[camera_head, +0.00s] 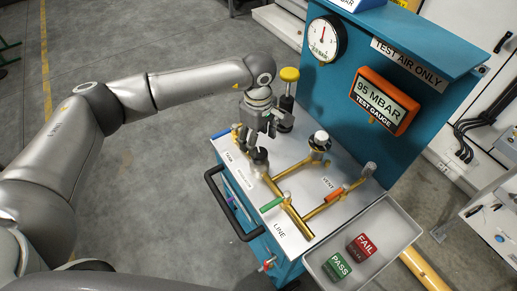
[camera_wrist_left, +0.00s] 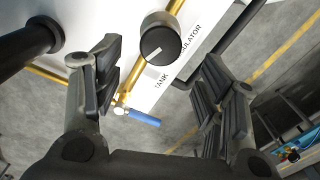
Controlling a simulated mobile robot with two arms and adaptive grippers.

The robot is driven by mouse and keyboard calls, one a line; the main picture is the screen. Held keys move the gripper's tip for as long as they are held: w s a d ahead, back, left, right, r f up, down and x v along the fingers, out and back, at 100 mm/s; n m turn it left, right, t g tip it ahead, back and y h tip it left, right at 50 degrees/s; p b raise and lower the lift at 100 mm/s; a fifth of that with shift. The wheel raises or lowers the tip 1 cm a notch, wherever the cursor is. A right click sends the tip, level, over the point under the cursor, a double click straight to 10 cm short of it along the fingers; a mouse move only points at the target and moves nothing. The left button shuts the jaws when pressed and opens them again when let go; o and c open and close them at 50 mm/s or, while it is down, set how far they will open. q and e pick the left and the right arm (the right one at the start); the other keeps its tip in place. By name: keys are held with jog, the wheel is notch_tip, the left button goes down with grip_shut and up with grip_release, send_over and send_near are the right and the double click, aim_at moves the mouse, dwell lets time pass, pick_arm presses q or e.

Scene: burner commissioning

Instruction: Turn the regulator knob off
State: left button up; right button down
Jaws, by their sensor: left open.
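The regulator knob (camera_head: 260,155) is a black round knob on the brass pipework of the white panel. In the left wrist view the knob (camera_wrist_left: 160,46) shows a white pointer mark on its face, slanted rather than in line with the pipe. My left gripper (camera_head: 261,138) is just above the knob in the head view, fingers spread. In the left wrist view its two fingers (camera_wrist_left: 160,82) stand wide apart, with the knob between and beyond them, and nothing is held. My right gripper is not in view.
The orange test gauge (camera_head: 385,101) reads 95 MBAR. A yellow-capped black post (camera_head: 289,75) stands close behind my gripper. The pipework has blue (camera_head: 221,133), green (camera_head: 272,204) and orange (camera_head: 335,194) handles. A grey tray (camera_head: 398,222) holds FAIL and PASS blocks.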

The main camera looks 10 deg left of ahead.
aim_at(258, 152)
pick_arm(q)
jog(key=shift+f+p, duration=0.7)
jog(key=shift+f, duration=2.5)
jog(key=c, duration=1)
